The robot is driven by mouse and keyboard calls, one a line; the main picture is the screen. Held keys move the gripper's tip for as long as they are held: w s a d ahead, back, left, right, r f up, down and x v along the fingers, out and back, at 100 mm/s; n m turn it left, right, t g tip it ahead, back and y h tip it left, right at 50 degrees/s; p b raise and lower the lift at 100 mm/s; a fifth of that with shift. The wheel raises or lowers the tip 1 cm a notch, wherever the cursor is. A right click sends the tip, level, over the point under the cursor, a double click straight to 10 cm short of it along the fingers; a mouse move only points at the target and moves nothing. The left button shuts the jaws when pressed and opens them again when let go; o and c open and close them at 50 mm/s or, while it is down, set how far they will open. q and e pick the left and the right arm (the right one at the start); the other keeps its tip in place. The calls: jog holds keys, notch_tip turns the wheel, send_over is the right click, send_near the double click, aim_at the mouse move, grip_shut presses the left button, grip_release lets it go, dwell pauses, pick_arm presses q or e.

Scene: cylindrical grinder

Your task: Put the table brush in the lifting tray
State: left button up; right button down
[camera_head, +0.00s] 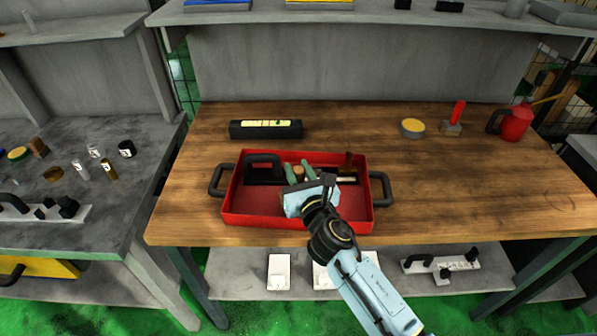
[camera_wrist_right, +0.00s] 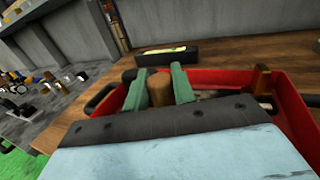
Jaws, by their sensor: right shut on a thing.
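The lifting tray (camera_head: 275,219) is a red, open tray with a black handle at each end, on the wooden table; its red wall also shows in the right wrist view (camera_wrist_right: 291,98). My right gripper (camera_head: 300,172) is over the tray, its green fingers pointing to the back. In the wrist view the fingers (camera_wrist_right: 160,85) are shut on a brown, rounded wooden piece (camera_wrist_right: 160,90), which I take for the table brush. Its lower part is hidden by my gripper, so I cannot tell whether it touches the tray floor. My left gripper is not in view.
The tray also holds a black handled block (camera_head: 265,168) and a brown upright handle (camera_head: 348,163). A black box with a yellow-green top (camera_head: 265,129) lies behind. A round tin (camera_head: 412,128), a red-handled tool (camera_head: 456,115) and a red oil can (camera_head: 515,124) stand right. The table's right front is clear.

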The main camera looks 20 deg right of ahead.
jog(key=shift+f, duration=0.2)
jog(key=c, duration=1.2)
grip_release()
jog(key=shift+o, duration=0.2)
jog(key=shift+r, duration=0.2)
jog(key=shift+s, duration=0.2)
jog(key=s, duration=1.1)
jog(key=shift+s+d, duration=0.15)
jog(key=shift+s, duration=0.2)
